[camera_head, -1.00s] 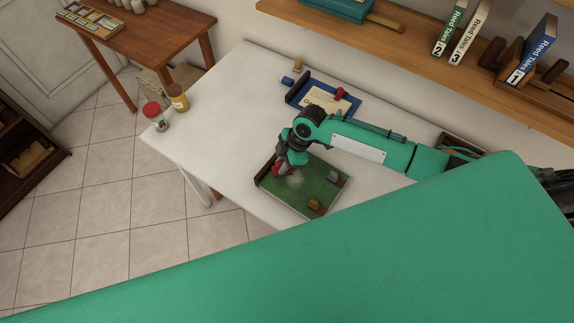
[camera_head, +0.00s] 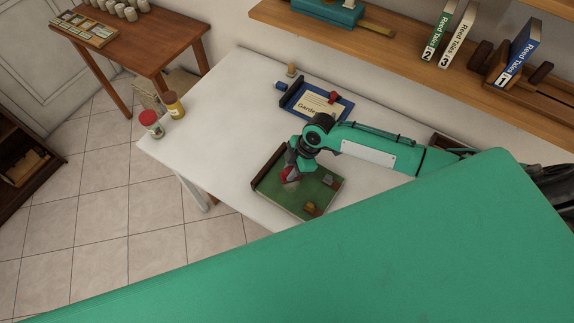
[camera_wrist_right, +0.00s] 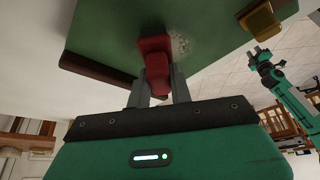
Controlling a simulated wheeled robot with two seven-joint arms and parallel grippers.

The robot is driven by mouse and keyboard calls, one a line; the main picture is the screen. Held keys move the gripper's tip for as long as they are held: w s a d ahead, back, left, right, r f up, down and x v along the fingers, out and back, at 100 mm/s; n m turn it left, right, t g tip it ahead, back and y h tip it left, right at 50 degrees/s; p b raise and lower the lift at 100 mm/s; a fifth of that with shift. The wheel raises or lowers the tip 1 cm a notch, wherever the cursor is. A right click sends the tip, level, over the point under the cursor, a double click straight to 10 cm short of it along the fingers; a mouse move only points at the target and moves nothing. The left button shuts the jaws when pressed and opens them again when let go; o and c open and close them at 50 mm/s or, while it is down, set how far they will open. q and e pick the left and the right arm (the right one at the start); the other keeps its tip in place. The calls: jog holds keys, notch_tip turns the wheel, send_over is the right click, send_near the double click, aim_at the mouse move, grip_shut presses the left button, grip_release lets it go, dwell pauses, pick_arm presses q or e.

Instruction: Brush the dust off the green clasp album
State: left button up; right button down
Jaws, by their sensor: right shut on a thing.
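The green clasp album (camera_head: 322,192) lies on the white table, with a dark spine on its left, a grey clasp and a brass clasp (camera_head: 311,209). My right gripper (camera_head: 293,170) is over the album's left part, shut on a red thing, probably a brush (camera_head: 287,174). In the right wrist view the red thing (camera_wrist_right: 155,62) sits between the fingers and appears to touch the green cover (camera_wrist_right: 105,25). A pale dust patch (camera_wrist_right: 181,45) shows beside it; it is partly hidden in the head view. My left gripper (camera_wrist_right: 259,54) shows small in the wrist view, its jaws unclear.
A blue album (camera_head: 345,108) with a label and a red piece lies farther back, near a blue block (camera_head: 281,86) and a wooden peg (camera_head: 291,69). A red-lidded jar (camera_head: 151,124) and a yellow jar (camera_head: 174,106) stand at the left table edge. A wall shelf (camera_head: 390,48) runs behind.

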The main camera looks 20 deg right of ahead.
jog(key=shift+s+d+f, duration=0.1)
jog(key=shift+s+d, duration=0.45)
jog(key=shift+s, duration=0.25)
jog(key=shift+s+d+p, duration=0.6)
jog(key=shift+s+p, duration=0.25)
jog(key=shift+s, duration=0.1)
jog(key=shift+w+a, duration=0.55)
jog(key=shift+w, duration=0.3)
jog(key=shift+w+a+b, duration=0.3)
jog(key=shift+w+a, duration=0.2)
jog(key=shift+w, duration=0.15)
jog(key=shift+w+a+b, duration=0.25)
jog(key=shift+w+a, duration=0.2)
jog(key=shift+w, duration=0.2)
jog(key=shift+w+a+b, duration=0.5)
jog(key=shift+w+a, duration=0.15)
jog(key=shift+w, duration=0.35)
